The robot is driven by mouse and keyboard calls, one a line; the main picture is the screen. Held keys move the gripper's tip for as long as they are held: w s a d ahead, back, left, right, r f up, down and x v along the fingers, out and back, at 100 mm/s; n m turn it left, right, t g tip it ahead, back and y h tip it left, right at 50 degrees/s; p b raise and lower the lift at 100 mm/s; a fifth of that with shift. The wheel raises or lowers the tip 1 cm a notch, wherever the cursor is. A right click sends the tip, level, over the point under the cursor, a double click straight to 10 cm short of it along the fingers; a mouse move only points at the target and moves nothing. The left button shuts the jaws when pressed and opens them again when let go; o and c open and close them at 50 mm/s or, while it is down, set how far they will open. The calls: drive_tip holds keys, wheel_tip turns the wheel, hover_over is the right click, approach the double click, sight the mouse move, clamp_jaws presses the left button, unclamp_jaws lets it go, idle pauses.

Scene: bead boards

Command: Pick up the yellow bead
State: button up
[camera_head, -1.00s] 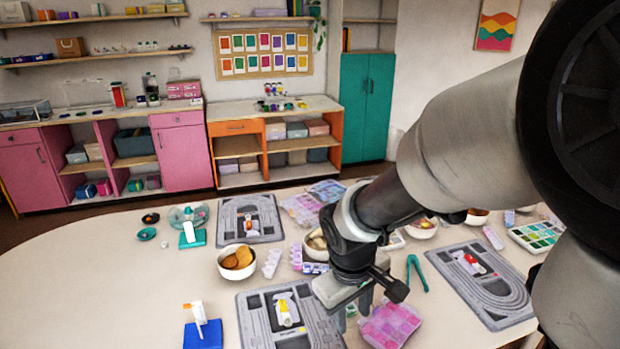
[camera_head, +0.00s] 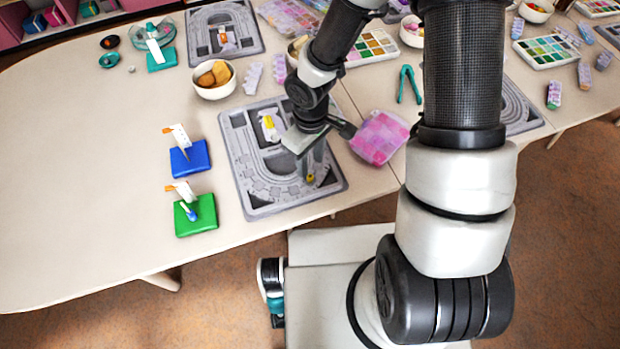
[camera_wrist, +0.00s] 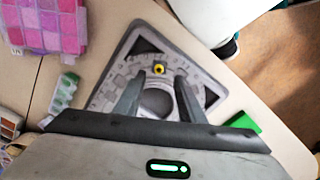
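The yellow bead (camera_head: 310,178) sits at the near right part of the grey bead board (camera_head: 262,203). In the wrist view the yellow bead (camera_wrist: 159,70) is a small ring with a dark centre, lying in a dark recess of the board (camera_wrist: 112,75). My gripper (camera_head: 308,170) points down over the board right by the bead. In the wrist view my gripper (camera_wrist: 158,82) is open, and the bead shows between and just beyond its fingertips. Nothing shows held. The exact height of the fingertips above the bead cannot be told.
A white and yellow item (camera_head: 268,128) lies farther back on the same board. Blue (camera_head: 190,157) and green (camera_head: 196,216) blocks stand left of it. A pink compartment box (camera_head: 379,137) is to the right, a bowl (camera_head: 214,91) behind. The table's left part is clear.

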sight(310, 178)
wheel_tip(310, 178, down, 7)
drive_tip(key=shift+w+r+b, duration=0.15)
drive_tip(key=shift+b, duration=0.45)
clamp_jaws()
